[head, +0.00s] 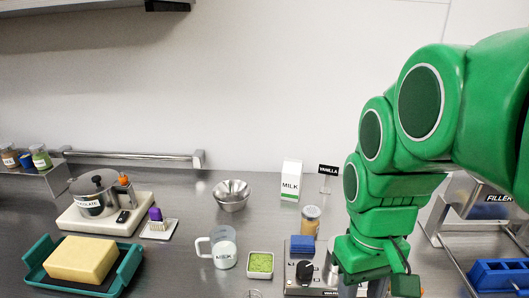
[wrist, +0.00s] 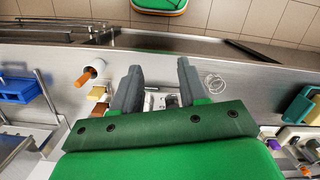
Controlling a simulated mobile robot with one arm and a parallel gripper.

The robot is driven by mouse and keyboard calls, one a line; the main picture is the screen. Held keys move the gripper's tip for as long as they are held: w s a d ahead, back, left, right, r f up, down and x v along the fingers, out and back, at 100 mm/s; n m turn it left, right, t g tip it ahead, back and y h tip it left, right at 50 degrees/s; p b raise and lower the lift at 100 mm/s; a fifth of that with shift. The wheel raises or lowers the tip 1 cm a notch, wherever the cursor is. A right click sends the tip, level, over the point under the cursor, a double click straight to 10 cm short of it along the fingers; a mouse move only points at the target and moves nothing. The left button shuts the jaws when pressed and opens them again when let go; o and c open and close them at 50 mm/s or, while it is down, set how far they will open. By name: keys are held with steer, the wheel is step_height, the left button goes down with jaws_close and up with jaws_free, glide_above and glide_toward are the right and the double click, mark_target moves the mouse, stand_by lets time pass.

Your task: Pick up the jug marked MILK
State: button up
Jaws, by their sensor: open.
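The white jug marked MILK (head: 222,249) stands upright on the steel counter in the head view, its handle to the left. Its label is partly readable on the front. I cannot make the jug out in the wrist view, where my gripper covers much of the counter. My gripper (wrist: 158,68) is open, with nothing seen between its two grey fingers. In the head view it is at the bottom edge, well right of the jug, with its fingers mostly out of frame.
A green-filled tub (head: 260,263) stands close right of the jug, then a scale (head: 304,288) with a blue block. A MILK carton (head: 291,180) and steel bowl (head: 231,196) are behind. A teal tray (head: 41,279) with a yellow block is left. A clear ring-shaped item (wrist: 214,83) lies near the front.

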steer(key=w+a+r+n, duration=0.2)
steer(key=w+a+n, duration=0.35)
steer(key=w, duration=0.45)
steer(key=n+t, duration=0.2)
steer(key=n, duration=1.2)
glide_above(199, 253)
steer(key=shift+w+a+f, duration=0.15)
steer(key=shift+f, duration=3.05)
steer(key=shift+w+a+f, duration=0.1)
steer(key=shift+a+f, duration=0.05)
steer(key=shift+f, duration=3.05)
steer(key=shift+w+a+f, duration=0.15)
steer(key=shift+f, duration=3.05)
steer(key=shift+s+d+f, duration=0.1)
steer(key=shift+d+f, duration=0.15)
steer(key=shift+f, duration=1)
steer(key=shift+s+d+f, duration=0.1)
steer(key=shift+d+f, duration=0.1)
steer(key=shift+f, duration=1.05)
steer(key=shift+c, duration=0.2)
